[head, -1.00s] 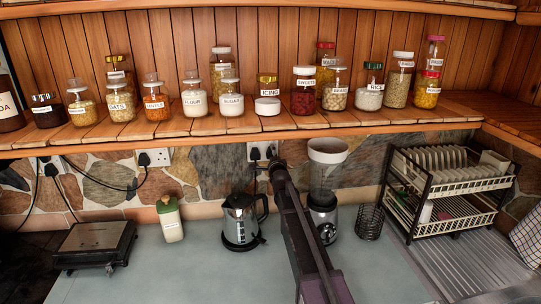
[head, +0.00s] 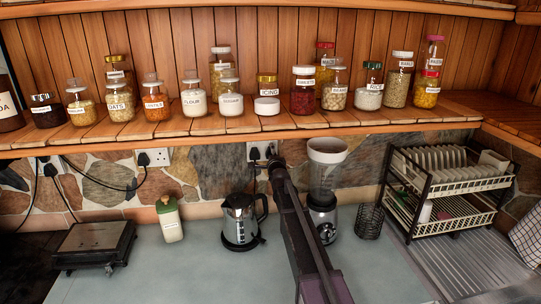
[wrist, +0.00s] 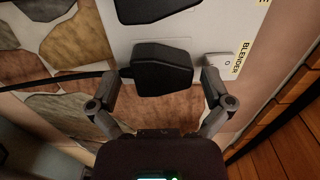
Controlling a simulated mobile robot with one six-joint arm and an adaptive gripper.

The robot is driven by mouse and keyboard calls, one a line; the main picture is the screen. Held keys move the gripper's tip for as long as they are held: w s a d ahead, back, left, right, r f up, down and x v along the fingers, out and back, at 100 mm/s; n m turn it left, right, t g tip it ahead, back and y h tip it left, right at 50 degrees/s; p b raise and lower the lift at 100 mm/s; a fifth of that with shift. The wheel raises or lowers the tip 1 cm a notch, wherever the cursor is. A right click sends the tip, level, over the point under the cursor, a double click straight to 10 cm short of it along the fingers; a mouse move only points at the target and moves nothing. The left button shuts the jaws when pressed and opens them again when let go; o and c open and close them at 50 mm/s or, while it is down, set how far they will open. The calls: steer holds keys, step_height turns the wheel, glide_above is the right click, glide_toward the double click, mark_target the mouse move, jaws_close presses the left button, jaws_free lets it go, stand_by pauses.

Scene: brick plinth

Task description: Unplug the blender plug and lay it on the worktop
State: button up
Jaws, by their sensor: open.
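The blender (head: 322,205) stands on the grey worktop (head: 185,270), right of my arm. In the wrist view a black plug (wrist: 163,68) sits in the white socket plate (wrist: 200,30), beside a switch (wrist: 222,62) and a yellow "BLENDER" label (wrist: 241,58). My gripper (wrist: 166,76) is open, with one finger on each side of this plug. I cannot tell whether the fingers touch it. A dark cord runs from the plug to the left. In the head view my arm hides the gripper and part of the wall socket (head: 252,150).
A second black plug (wrist: 150,8) sits in the same plate. A kettle (head: 240,222) stands left of my arm, and a wire cup (head: 369,221) and dish rack (head: 450,190) stand to the right. The jar shelf (head: 200,133) overhangs the socket. The front worktop is clear.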

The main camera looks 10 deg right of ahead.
stand_by(0.7)
steer(key=c, duration=0.8)
steer(key=shift+r, duration=0.2)
steer(key=c, duration=0.3)
steer(key=shift+c, duration=0.2)
steer(key=o, duration=1.1)
steer(key=shift+o, duration=0.2)
steer(key=shift+w+f, duration=0.15)
steer(key=shift+w, duration=0.05)
steer(key=shift+s+d, duration=0.1)
steer(key=shift+s, duration=0.1)
